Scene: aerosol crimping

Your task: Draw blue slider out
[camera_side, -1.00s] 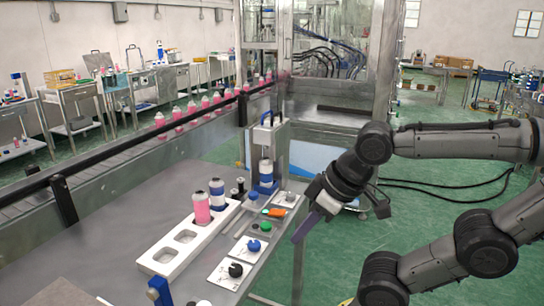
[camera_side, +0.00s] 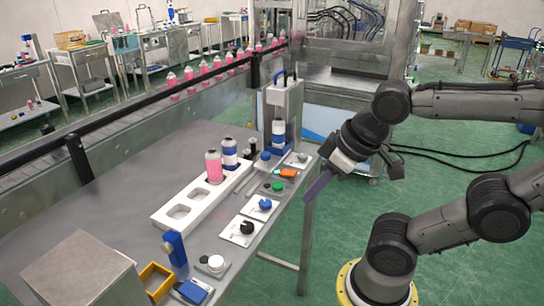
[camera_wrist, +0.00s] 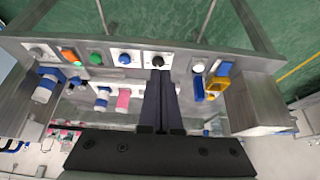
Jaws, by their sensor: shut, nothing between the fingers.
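Several blue parts stand on the metal table, and I cannot tell for sure which is the slider. A blue upright block (camera_side: 175,248) stands near the front, and a flat blue piece (camera_side: 191,291) lies on a small dark base beside it. Blue pieces also show right of my fingers in the wrist view (camera_wrist: 198,88). My gripper (camera_side: 315,188) is shut and empty, off the table's right edge, apart from the blue parts. Its dark fingers (camera_wrist: 160,98) point towards the row of knobs in the wrist view.
A yellow open frame (camera_side: 157,279) and a grey box (camera_side: 85,275) stand near the blue parts. Black (camera_side: 247,227), blue (camera_side: 265,204) and green (camera_side: 278,187) knobs line the right edge. A white rack (camera_side: 172,222) holds bottles, and a press (camera_side: 284,108) stands behind.

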